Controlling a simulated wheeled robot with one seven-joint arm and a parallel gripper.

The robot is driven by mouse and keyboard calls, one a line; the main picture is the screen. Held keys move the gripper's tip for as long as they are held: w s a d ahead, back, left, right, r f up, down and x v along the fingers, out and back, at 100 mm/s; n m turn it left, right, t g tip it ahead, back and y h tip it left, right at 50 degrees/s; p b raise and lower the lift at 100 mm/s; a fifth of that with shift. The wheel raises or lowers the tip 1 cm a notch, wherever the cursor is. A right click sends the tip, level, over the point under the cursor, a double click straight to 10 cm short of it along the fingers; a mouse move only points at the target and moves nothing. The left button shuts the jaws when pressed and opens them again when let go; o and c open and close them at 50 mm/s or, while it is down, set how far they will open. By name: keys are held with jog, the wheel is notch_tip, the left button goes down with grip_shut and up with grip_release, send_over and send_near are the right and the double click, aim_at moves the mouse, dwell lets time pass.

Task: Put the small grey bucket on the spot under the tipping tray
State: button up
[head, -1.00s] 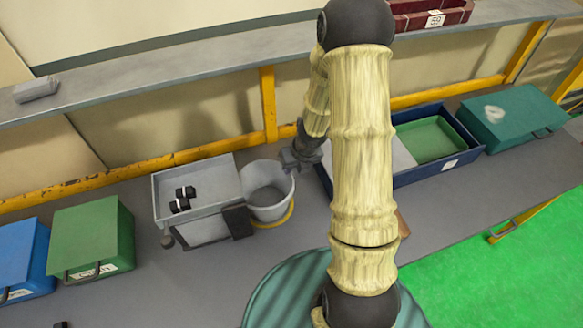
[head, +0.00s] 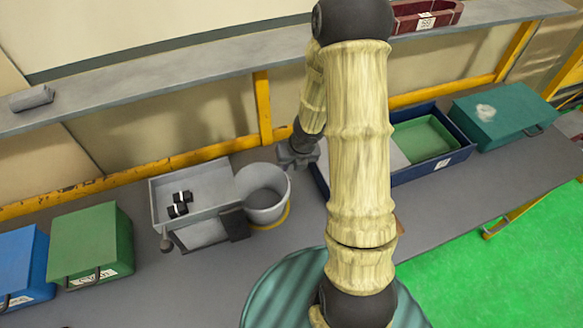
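The small grey bucket (head: 264,197) stands upright on the bench, close against the right side of the tipping tray (head: 207,213). A yellow curved edge, perhaps the ring of the marked spot (head: 287,211), shows at the bucket's lower right; the bucket hides the rest. The tray is a grey box holding small black parts (head: 179,204). My gripper (head: 290,160) is at the bucket's far right rim, pointing down. It overlaps the rim in this view; I cannot tell whether it touches or grips it. Its fingers are too small and dark to read.
A blue bin (head: 22,262) and green bin (head: 92,244) stand to the left. A dark blue crate (head: 432,170) with a green inner tray and a teal box (head: 508,115) stand to the right. A shelf (head: 160,88) runs above the bench. The front left bench is clear.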

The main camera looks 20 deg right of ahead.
jog(key=s+a+r+m, duration=0.1)
jog(key=s+r+m, duration=0.3)
jog(key=m, duration=0.7)
jog(key=s+a+r+m, duration=0.2)
jog(key=s+r+m, duration=0.2)
jog(key=m, duration=0.8)
jog(key=s+a+r+m+h, duration=0.1)
jog(key=s+a+r+m, duration=0.1)
jog(key=s+r+m, duration=0.2)
notch_tip(320, 180, up, 3)
jog(key=m, duration=0.7)
jog(key=shift+s, duration=0.35)
